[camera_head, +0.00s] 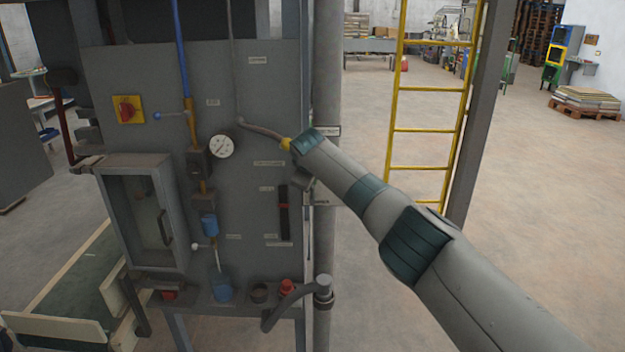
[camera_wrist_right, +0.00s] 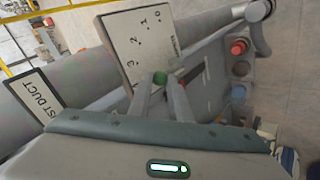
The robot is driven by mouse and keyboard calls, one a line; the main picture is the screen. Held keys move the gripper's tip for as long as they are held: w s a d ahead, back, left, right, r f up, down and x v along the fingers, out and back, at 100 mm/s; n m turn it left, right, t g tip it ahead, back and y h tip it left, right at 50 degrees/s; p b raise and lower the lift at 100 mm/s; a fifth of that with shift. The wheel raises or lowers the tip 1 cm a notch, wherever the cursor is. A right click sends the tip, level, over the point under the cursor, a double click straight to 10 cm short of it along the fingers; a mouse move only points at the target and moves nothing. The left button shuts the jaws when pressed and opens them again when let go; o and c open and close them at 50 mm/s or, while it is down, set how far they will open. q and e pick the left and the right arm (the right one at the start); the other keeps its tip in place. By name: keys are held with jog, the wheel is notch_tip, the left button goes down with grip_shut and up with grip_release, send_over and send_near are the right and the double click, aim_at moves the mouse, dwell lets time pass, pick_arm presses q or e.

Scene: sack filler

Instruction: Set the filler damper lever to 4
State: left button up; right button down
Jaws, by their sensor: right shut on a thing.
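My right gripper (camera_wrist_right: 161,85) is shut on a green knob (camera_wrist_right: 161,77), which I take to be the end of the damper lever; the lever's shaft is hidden. Beside the knob is a pale scale plate (camera_wrist_right: 140,42) with dots and the numerals 3, 2, 1 and apparently 0. Any further marks are hidden, and I cannot tell which mark the lever is at. In the head view my right arm reaches to the right edge of the grey filler panel (camera_head: 255,85), and its wrist hides the knob and fingers. My left gripper is not in view.
A yellow-tipped grey rod (camera_head: 262,131) ends close by my right wrist. A gauge (camera_head: 221,147), a glass-fronted box (camera_head: 146,212) and a red-and-yellow switch (camera_head: 128,109) are on the panel. A vertical pipe (camera_head: 327,90) and yellow ladder (camera_head: 431,129) stand to the right.

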jog(key=shift+f, duration=0.1)
jog(key=c, duration=1.9)
grip_release()
jog(key=shift+w+f, duration=0.1)
jog(key=shift+w, duration=0.05)
jog(key=shift+s+a+r, duration=0.1)
jog(key=shift+s+r, duration=0.1)
jog(key=b+v, duration=0.7)
jog(key=v, duration=0.9)
jog(key=shift+s+r, duration=0.3)
